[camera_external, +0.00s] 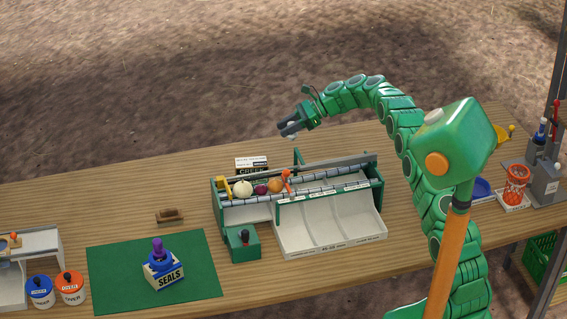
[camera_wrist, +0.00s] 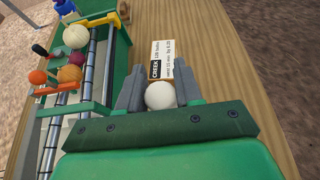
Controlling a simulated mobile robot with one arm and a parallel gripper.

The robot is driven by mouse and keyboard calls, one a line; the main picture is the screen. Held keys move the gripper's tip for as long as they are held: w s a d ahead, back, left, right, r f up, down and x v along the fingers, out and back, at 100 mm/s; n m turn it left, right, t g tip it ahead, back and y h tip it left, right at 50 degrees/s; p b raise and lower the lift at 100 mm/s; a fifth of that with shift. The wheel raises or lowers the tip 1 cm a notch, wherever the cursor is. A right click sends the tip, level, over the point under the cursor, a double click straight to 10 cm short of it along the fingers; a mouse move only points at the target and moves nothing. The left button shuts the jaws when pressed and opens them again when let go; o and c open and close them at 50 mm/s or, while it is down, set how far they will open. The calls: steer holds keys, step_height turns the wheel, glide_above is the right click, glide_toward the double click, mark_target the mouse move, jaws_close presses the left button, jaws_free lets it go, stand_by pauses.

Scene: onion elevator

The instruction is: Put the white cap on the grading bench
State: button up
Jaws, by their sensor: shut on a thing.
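My gripper (camera_external: 286,129) is shut on a small white rounded thing, which I take for the white cap (camera_wrist: 160,95). In the wrist view it sits between the two grey fingers; only its smooth top shows. In the external view a bit of white shows under the fingertips, in the air above the rear of the table. The grading bench (camera_external: 333,227), with a green frame, rollers and white sloping bins, stands on the table in front of and below my gripper. On its rollers lie a pale onion (camera_external: 243,188), a purple one (camera_external: 261,189) and an orange-brown one (camera_external: 275,185).
A CREEK label card (camera_wrist: 164,59) stands behind the bench. An orange-topped piece (camera_external: 287,175) rises beside the onions. A green mat (camera_external: 110,270) with a SEALS box (camera_external: 164,275) is at left.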

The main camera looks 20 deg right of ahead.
steer(key=s+a+r+m+t+h, duration=0.1)
steer(key=s+a+m+t, duration=0.2)
steer(key=a, duration=1.4)
steer(key=s+a+r+m+t, duration=0.1)
steer(key=s+a+m+t, duration=0.15)
steer(key=a, duration=1.55)
steer(key=shift+s+a+f+m+t+h, duration=0.85)
steer(key=shift+s+a+m+t+h, duration=1.05)
steer(key=shift+s, duration=2.15)
steer(key=shift+s+a+f+m+t+h, duration=1.2)
steer(key=shift+s+a, duration=1.15)
steer(key=shift+s, duration=1.7)
steer(key=shift+m+g, duration=0.25)
steer(key=shift+f, duration=6.3)
